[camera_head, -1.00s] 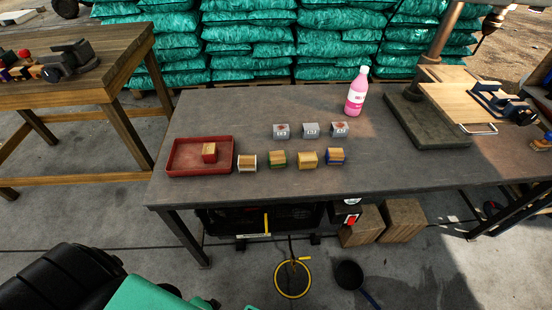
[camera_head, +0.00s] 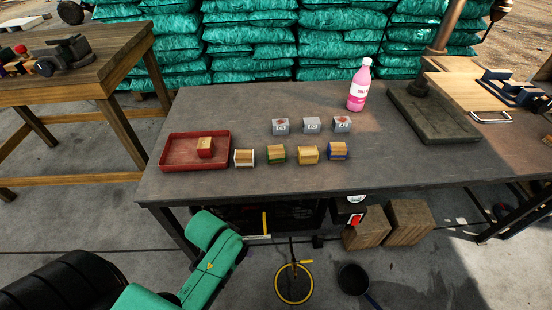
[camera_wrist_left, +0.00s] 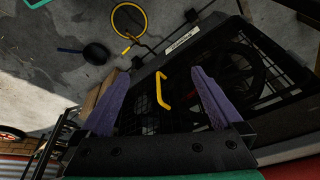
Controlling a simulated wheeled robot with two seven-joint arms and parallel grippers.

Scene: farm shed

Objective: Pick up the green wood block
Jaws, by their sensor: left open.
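The green wood block (camera_head: 277,154) is a small wooden block with green sides. It stands on the dark table (camera_head: 380,172) in a front row, between a white-sided block (camera_head: 245,158) and a yellow-sided block (camera_head: 308,155). My left arm shows at the lower left of the head view, in front of and below the table edge; its gripper is not visible there. In the left wrist view my left gripper (camera_wrist_left: 158,88) shows two purple fingers apart with nothing between them. The block is not in the left wrist view. My right gripper is not in view.
A blue-sided block (camera_head: 338,151) ends the row. Several grey blocks (camera_head: 311,125) stand behind. A red tray (camera_head: 178,163) holds a red-sided block (camera_head: 205,147). A pink bottle (camera_head: 359,85) stands at the back. Below the table is a black caged machine with a yellow handle (camera_wrist_left: 163,90).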

